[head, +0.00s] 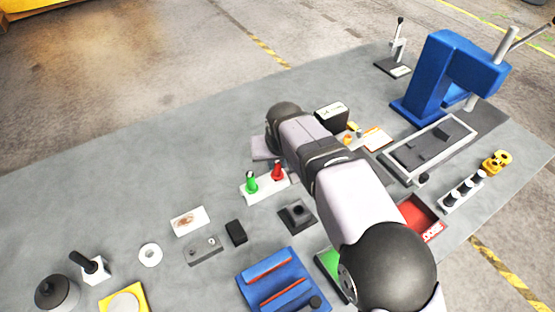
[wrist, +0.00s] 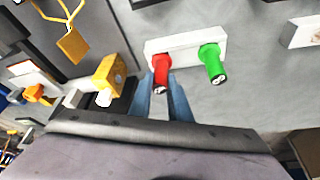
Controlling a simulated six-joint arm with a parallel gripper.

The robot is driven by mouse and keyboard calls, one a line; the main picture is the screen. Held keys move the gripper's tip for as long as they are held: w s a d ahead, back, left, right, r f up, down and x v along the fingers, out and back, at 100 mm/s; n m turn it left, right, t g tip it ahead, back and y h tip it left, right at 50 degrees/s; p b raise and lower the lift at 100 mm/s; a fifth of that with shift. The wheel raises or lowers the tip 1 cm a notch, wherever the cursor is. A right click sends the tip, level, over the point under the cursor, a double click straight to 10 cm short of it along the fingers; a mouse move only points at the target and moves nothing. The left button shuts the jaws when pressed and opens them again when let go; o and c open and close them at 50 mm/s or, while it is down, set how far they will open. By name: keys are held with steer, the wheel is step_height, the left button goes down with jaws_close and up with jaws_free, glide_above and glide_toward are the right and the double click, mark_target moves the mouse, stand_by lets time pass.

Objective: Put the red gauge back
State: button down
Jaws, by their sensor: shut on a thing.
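The red gauge (wrist: 161,72) is upright at one end of the white holder block (wrist: 180,42). The green gauge (wrist: 212,64) stands at the other end. My gripper (wrist: 161,86) has its two blue fingers on either side of the red gauge and is shut on it. In the head view, the red gauge (head: 278,171) and green gauge (head: 251,183) show on the white block (head: 262,190). There my arm and wrist hide the fingers. I cannot tell whether the red gauge is fully down in the block.
A black square block (head: 297,215) lies in front of the holder. A black box (head: 332,116) and a blue press (head: 450,75) stand behind and right. The table's left back is clear.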

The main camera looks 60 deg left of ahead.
steer(key=shift+f, duration=0.2)
steer(key=c, duration=1.6)
jaws_free()
steer(key=shift+c, duration=0.2)
steer(key=shift+r, duration=0.1)
steer(key=shift+r, duration=0.2)
steer(key=b+v, duration=0.2)
steer(key=v, duration=1)
steer(key=shift+d+f, duration=0.1)
steer(key=shift+f, duration=0.05)
